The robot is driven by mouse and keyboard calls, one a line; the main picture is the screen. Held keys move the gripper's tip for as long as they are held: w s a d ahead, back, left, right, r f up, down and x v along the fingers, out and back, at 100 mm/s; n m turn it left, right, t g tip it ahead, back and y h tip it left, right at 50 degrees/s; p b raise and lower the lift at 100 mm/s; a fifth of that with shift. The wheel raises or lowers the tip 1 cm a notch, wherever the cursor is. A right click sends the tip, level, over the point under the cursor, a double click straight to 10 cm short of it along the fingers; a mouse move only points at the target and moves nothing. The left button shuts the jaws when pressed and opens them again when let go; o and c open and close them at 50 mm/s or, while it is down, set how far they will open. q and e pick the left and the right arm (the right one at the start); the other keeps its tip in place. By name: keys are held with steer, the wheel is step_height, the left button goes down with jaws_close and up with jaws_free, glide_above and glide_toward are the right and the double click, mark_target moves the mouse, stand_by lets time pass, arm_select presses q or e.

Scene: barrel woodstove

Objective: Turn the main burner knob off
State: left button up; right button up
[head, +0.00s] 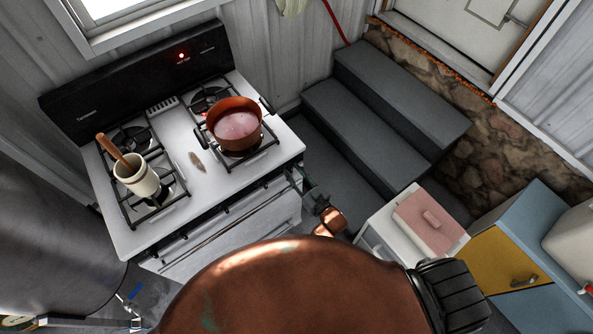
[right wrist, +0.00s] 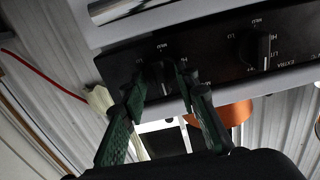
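In the right wrist view a black control panel (right wrist: 215,55) carries dark knobs with white markings. One knob (right wrist: 159,76) sits between the two green fingers of my right gripper (right wrist: 160,89); a gap seems to show beside it, and contact is not clear. A second knob (right wrist: 264,48) is to its right, its pointer roughly upright in the picture. I cannot read which knob is the main burner's. In the head view my right gripper (head: 311,190) is at the right front corner of the white stove (head: 135,232), and the knobs cannot be made out there.
An orange-brown pot (head: 235,125) stands on the right burners, and a white crock (head: 138,177) with a wooden handle on the left. Grey steps (head: 390,110) rise right of the stove. A white box with a pink lid (head: 430,221) and a cabinet (head: 505,258) stand at right.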

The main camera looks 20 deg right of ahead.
steer(key=shift+s+d+f, duration=0.1)
steer(key=shift+s+d, duration=0.05)
steer(key=shift+s, duration=0.1)
steer(key=v, duration=1.1)
steer(key=shift+s, duration=0.25)
steer(key=s+d+f+g+h+b, duration=0.1)
steer(key=s+d+f+g, duration=0.2)
steer(key=f, duration=0.6)
steer(key=s+d+f+m+g+h, duration=0.15)
steer(key=s+f, duration=0.35)
steer(key=f, duration=0.5)
steer(key=s+d+f+g+h+b, duration=0.1)
steer(key=s+d+f+g+h, duration=0.2)
steer(key=f, duration=0.6)
steer(key=s+d+f+g, duration=0.2)
steer(key=s+f, duration=0.4)
steer(key=s, duration=0.5)
steer(key=s+d+f+g, duration=0.2)
steer(key=s+f, duration=0.4)
steer(key=s, duration=0.4)
steer(key=s+d+f+g+b, duration=0.1)
steer(key=s+f+g, duration=0.3)
steer(key=s, duration=0.7)
step_height(320, 180, down, 3)
steer(key=shift+s+d+r+m+h, duration=0.15)
steer(key=shift+s+d+m+h, duration=0.25)
steer(key=shift+d, duration=0.3)
